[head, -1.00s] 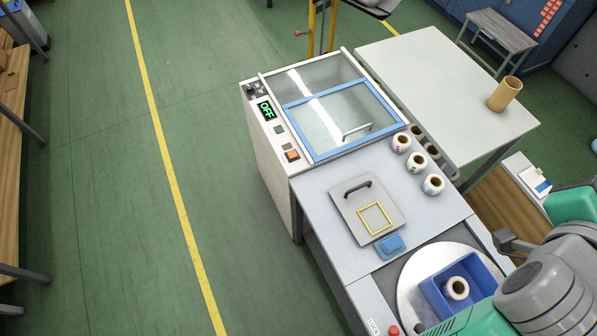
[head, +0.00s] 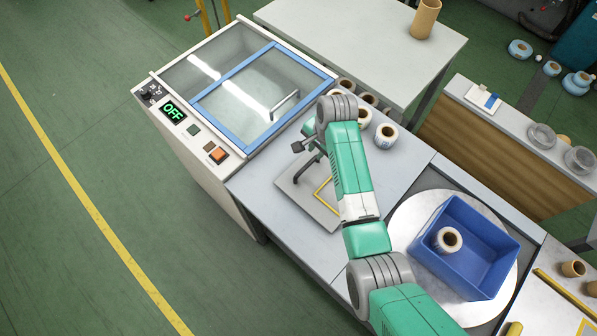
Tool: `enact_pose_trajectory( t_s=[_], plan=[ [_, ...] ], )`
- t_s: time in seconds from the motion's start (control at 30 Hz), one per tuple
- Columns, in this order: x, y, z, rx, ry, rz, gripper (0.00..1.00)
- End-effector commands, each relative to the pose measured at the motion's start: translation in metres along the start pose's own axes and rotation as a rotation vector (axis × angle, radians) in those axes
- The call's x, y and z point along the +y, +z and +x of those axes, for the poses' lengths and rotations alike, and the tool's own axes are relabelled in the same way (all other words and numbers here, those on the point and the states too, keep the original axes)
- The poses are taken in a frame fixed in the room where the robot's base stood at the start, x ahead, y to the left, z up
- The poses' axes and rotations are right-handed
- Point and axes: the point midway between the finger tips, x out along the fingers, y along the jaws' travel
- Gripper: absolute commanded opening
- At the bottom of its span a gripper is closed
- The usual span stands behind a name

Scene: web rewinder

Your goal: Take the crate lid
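The crate lid (head: 297,196) is a flat grey plate with a dark handle and a yellow square outline. It lies on the grey bench top beside the machine, partly hidden by my arm. Its handle (head: 308,166) shows just left of the arm. My gripper (head: 303,143) is near the handle's far end, seen from above and behind. The wrist hides much of it, so finger opening and any contact with the handle cannot be told. The open blue crate (head: 490,284) stands on the round turntable (head: 403,222) with one roll (head: 447,240) inside.
The rewinder (head: 235,95) with its blue-framed clear cover stands behind the lid; its display reads OFF. Label rolls (head: 386,135) stand just right of my wrist. A white table (head: 350,40) holds a cardboard tube (head: 425,18). The floor at left is clear.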

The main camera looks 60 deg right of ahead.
Motion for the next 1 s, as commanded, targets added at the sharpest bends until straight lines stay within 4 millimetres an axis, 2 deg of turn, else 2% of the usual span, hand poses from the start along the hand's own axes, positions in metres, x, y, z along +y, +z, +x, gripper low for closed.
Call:
enact_pose_trajectory(
  t_s=[0.07,0.23,0.37,0.63,0.9,0.97,1.0],
  plan=[
    [-0.001,0.0,0.002,0.0,0.0,-0.002,0.19],
    [0.0,0.001,0.024,0.0,0.001,-0.003,0.19],
    [0.0,0.001,0.029,0.002,-0.002,-0.004,0.19],
    [0.003,0.005,0.073,0.001,-0.002,-0.004,0.19],
    [0.002,0.005,0.077,0.002,-0.003,-0.005,0.19],
    [0.002,0.005,0.077,0.002,-0.003,-0.005,0.09],
    [0.002,0.005,0.077,0.002,-0.003,-0.005,0.01]
  ],
)
